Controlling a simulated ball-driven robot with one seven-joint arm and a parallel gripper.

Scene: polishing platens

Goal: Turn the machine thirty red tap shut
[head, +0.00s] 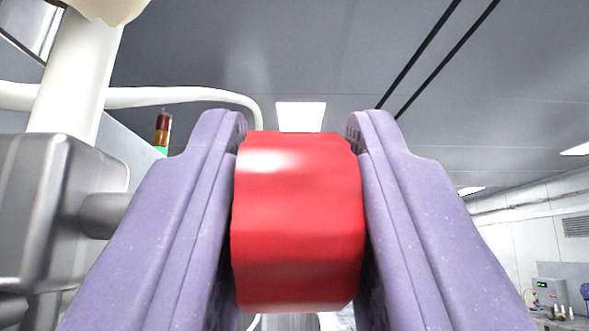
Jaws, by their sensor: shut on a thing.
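The red tap (297,220) fills the middle of the head view, seen very close. My gripper (298,150) has its two purple fingers on the left and right sides of the tap, shut on it. The tap's stem and whatever it is mounted on are hidden behind it and the fingers. No machine number shows in this view, and I cannot tell how far the tap is turned.
A grey metal housing (45,215) with a short stub stands close on the left. A white pipe (75,75) and thin hose (190,95) run above it. A stack light (162,132) stands behind. Far right, a wall box (549,292) sits near a bench.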

